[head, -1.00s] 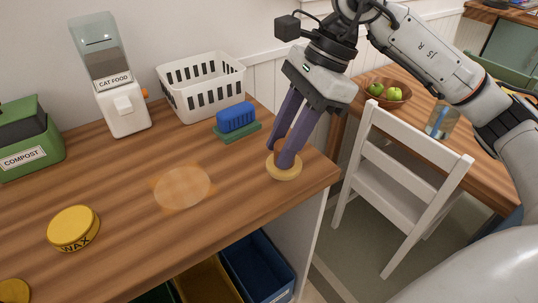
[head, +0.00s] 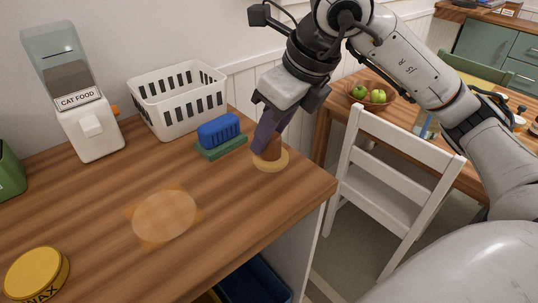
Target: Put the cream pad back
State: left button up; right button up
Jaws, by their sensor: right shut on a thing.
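The cream pad (head: 270,163) is a round, pale yellow disc with a brown knob (head: 273,146) on top. It is at the right end of the wooden counter. I cannot tell whether its underside touches the wood. My right gripper (head: 269,138) comes down from above with purple fingers and is shut on the pad's knob. The fingers hide part of the knob. A pale, faint round patch (head: 165,215) shows on the counter, left of and nearer than the pad. My left gripper is not in view.
A blue brush (head: 219,129) on a green base (head: 222,147) stands just left of the pad. A white basket (head: 178,100) and cat food dispenser (head: 90,125) stand behind. A yellow wax tin (head: 36,273) is front left. A white chair (head: 385,175) stands beyond the counter's right edge.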

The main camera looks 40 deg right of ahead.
aim_at(270, 149)
jog(key=shift+f, duration=2.1)
jog(key=shift+f+b, duration=0.15)
jog(key=shift+b, duration=0.25)
jog(key=o, duration=1.1)
jog(key=shift+r, duration=0.45)
jog(key=p+v, duration=0.1)
jog(key=v, duration=1)
jog(key=shift+s+p, duration=0.25)
jog(key=shift+p, duration=0.15)
jog(key=shift+r, duration=0.15)
